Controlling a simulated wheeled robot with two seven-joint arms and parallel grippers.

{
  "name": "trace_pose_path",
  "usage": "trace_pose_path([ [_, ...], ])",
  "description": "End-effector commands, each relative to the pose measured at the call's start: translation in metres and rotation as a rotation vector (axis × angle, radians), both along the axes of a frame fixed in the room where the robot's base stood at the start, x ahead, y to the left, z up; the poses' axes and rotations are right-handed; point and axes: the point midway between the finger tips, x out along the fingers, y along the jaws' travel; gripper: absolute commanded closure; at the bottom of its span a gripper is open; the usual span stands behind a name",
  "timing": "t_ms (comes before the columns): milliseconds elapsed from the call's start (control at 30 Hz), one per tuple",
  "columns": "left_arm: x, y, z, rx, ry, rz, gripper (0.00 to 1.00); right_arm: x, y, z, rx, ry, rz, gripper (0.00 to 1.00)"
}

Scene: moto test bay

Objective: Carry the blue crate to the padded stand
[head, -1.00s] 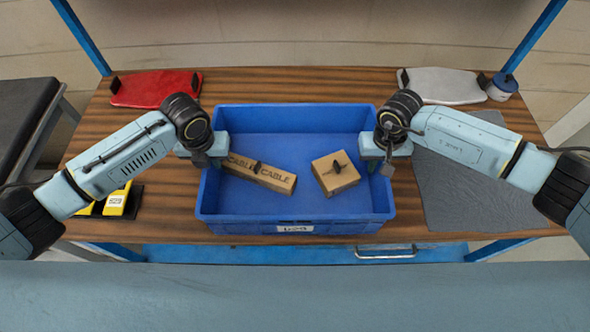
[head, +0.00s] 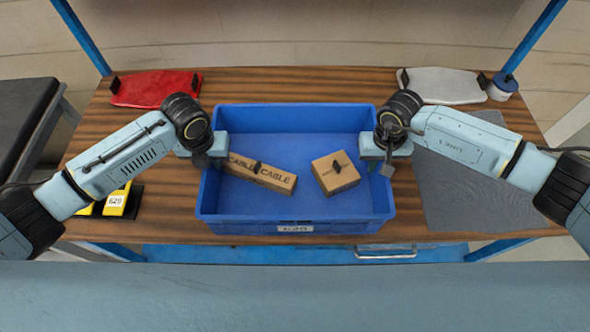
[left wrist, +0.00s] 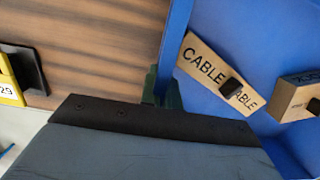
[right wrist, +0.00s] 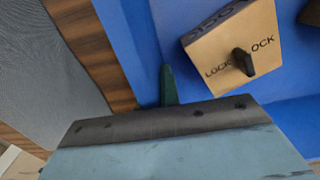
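The blue crate (head: 295,228) stands on the wooden workbench, holding a long "CABLE" box (head: 262,176) and a smaller carton (head: 335,173). My left gripper (head: 216,148) is at the crate's left wall; in the left wrist view its fingers (left wrist: 162,92) straddle the wall and look closed on it. My right gripper (head: 373,149) is at the right wall; in the right wrist view one green finger (right wrist: 168,85) shows inside the crate, and the other is mostly hidden. The padded stand (head: 22,110), with a black top and grey legs, is at the far left, partly cut off.
The workbench (head: 300,77) carries a red panel (head: 155,88) at back left and a pale panel (head: 445,86) at back right. A grey mat (head: 465,185) lies right of the crate. Yellow items (head: 117,200) lie left of it. Blue posts (head: 82,38) rise at the back corners.

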Motion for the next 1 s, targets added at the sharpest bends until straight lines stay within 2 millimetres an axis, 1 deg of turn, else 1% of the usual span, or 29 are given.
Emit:
trace_pose_path([
  [367, 0.0, 0.001, 0.0, 0.001, 0.0, 0.001, 1.0, 0.0, 0.0, 0.001, -0.001, 0.0, -0.001, 1.0],
  [633, 0.001, 0.0, 0.005, -0.001, -0.004, 0.001, 1.0, 0.002, 0.0, 0.005, 0.001, -0.003, -0.001, 1.0],
  [767, 0.001, 0.0, 0.01, 0.0, -0.004, 0.001, 1.0, 0.002, 0.0, 0.01, 0.001, -0.003, -0.001, 1.0],
  [1000, 0.001, 0.0, 0.028, 0.0, -0.004, 0.001, 1.0, 0.001, 0.0, 0.028, 0.001, -0.003, -0.001, 1.0],
])
